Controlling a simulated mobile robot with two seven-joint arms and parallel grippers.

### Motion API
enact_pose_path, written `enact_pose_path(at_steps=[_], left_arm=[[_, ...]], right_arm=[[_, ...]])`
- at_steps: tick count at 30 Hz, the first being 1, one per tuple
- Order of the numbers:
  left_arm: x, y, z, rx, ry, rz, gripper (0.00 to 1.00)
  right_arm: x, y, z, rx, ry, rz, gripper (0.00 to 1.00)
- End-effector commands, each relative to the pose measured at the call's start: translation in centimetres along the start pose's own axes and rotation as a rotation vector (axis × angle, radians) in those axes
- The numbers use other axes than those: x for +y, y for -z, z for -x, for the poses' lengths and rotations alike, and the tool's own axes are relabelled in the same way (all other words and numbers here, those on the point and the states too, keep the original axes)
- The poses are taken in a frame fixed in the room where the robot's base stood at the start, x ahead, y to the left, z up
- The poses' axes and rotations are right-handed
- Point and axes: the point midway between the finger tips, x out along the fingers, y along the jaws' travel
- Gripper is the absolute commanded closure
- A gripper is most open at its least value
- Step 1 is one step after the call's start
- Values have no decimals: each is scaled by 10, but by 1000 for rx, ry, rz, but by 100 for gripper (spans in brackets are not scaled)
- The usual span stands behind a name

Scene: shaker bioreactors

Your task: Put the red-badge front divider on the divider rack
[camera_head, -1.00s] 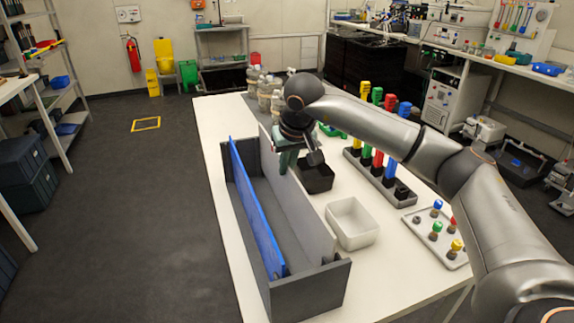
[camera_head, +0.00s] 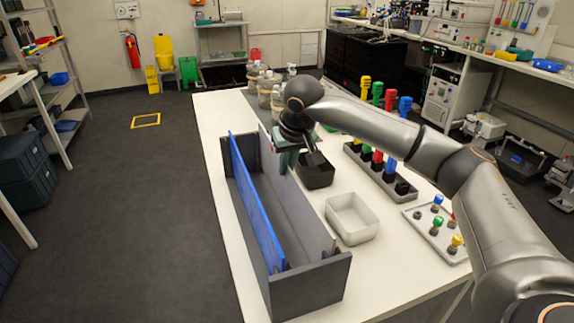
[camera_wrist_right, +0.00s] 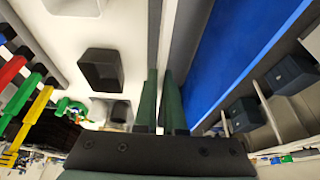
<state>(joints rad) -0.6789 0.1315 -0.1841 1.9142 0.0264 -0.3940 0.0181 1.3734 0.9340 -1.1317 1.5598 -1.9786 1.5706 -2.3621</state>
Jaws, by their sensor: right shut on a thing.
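The dark grey divider rack (camera_head: 308,292) stands lengthwise on the white table. A blue divider (camera_head: 254,205) stands upright along its left side. A light grey divider (camera_head: 306,215) stands upright along its right side. My right gripper (camera_head: 286,165) is over the rack's far right part, jaws pointing down. In the right wrist view its dark green fingers (camera_wrist_right: 163,72) are shut on the light grey divider's edge (camera_wrist_right: 168,22). I cannot see a red badge on it. I cannot tell whether its lower edge is fully seated. My left gripper is not in view.
A black bin (camera_head: 318,172) and a white bin (camera_head: 352,219) stand close to the rack's right side. A grey holder (camera_head: 380,176) with coloured handles and a tray (camera_head: 437,232) are further right. Bottles (camera_head: 264,90) stand at the far end. Left of the table is open floor.

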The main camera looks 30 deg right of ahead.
Motion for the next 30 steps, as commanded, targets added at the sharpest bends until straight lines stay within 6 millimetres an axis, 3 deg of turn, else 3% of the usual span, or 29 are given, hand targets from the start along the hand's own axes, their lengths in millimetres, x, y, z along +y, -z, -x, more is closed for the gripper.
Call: enact_pose_path(at_steps=[10,12,20,30], left_arm=[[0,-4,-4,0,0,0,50],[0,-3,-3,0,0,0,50],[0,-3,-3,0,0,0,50],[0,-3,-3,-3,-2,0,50]], right_arm=[[0,-4,-10,0,0,0,100],[0,-4,-9,1,0,-1,86],[0,-4,-9,0,0,0,58],[0,-4,-6,1,0,0,58]])
